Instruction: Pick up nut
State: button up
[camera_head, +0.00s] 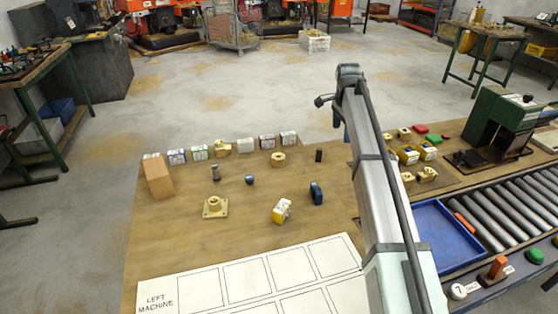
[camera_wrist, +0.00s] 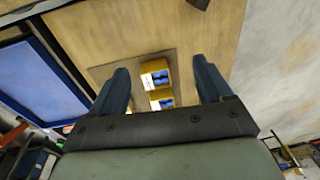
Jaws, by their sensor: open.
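A small brass ring-shaped piece (camera_head: 277,159) lies on the wooden table and looks like a nut, though it is too small to be sure. Other brass pieces lie nearby: a fitting (camera_head: 222,149) at the back and a flanged piece (camera_head: 214,207) further forward. My gripper (camera_head: 341,121) is above the table, to the right of these pieces, with its blue-grey fingers partly hidden by the arm. In the wrist view my gripper (camera_wrist: 160,64) is open and empty. Two yellow-and-blue boxes (camera_wrist: 154,76) show between its fingers, below and apart from them.
Several small boxes (camera_head: 245,146) line the table's back. A tan block (camera_head: 159,178) stands at left, a blue item (camera_head: 316,193) and a yellow-white box (camera_head: 282,211) toward the middle. At right are a blue tray (camera_head: 428,222), rollers (camera_head: 500,215) and a green machine (camera_head: 497,120).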

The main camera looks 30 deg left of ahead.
jog(key=s+a+r+g, duration=0.1)
jog(key=s+a+r, duration=0.1)
jog(key=s+a, duration=0.55)
jog(key=s+a+r, duration=0.3)
jog(key=s+a, duration=0.2)
jog(key=a, duration=0.5)
send_over(278, 156)
jog(key=shift+n, duration=0.4)
jog(key=f, duration=0.9)
jog(key=shift+w+d, duration=0.2)
jog(key=shift+w, duration=0.05)
jog(key=shift+s+a+f, duration=0.1)
jog(key=shift+s+f, duration=0.05)
jog(key=shift+f, duration=1.15)
jog(key=shift+s+a+f, duration=0.1)
jog(key=shift+f, duration=1.15)
jog(key=c, duration=1.4)
jog(key=shift+c, duration=0.3)
